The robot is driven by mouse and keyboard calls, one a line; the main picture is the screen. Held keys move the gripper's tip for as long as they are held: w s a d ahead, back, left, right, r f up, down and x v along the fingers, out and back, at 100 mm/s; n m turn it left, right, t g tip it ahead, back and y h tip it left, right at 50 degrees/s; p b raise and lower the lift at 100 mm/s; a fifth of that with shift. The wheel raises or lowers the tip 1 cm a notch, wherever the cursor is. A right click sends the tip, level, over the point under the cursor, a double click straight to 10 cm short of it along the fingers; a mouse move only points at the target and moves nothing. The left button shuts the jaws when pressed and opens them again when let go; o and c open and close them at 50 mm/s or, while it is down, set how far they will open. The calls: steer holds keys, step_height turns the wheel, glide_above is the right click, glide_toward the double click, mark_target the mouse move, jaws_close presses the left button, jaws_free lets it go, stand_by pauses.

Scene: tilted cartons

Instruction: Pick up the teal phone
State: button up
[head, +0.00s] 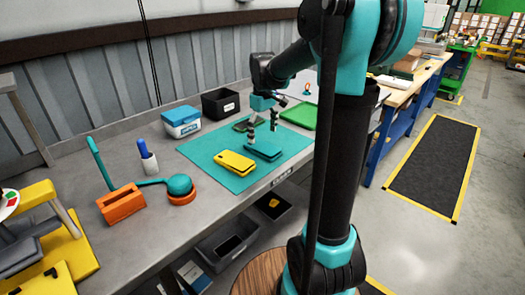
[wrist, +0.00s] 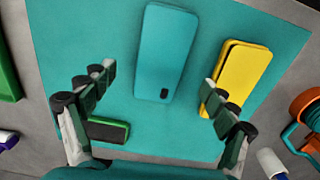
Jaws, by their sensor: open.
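The teal phone (head: 264,151) lies flat on the teal mat (head: 215,148). In the wrist view the teal phone (wrist: 165,50) shows its back, with a dark camera patch at its near end. My gripper (head: 262,130) is open and empty above the mat, pointing down near the teal phone. In the wrist view my gripper (wrist: 158,82) has its fingers spread on either side of the phone's near end, apart from it. The height gap is hard to judge.
A yellow phone (wrist: 240,75) lies close to the right finger in the wrist view. A dark green phone (wrist: 107,131) lies by the left finger. A black bin (head: 220,103), a blue-and-white box (head: 182,122), a green tray (head: 301,115) and an orange block (head: 121,204) stand around the mat.

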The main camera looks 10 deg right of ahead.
mark_target(262, 147)
steer(key=shift+a+f, duration=0.1)
steer(key=shift+f, duration=2.3)
steer(key=shift+c, duration=0.5)
steer(key=c, duration=1.3)
steer(key=shift+r, duration=0.1)
step_height(262, 147, up, 20)
steer(key=shift+s, duration=0.1)
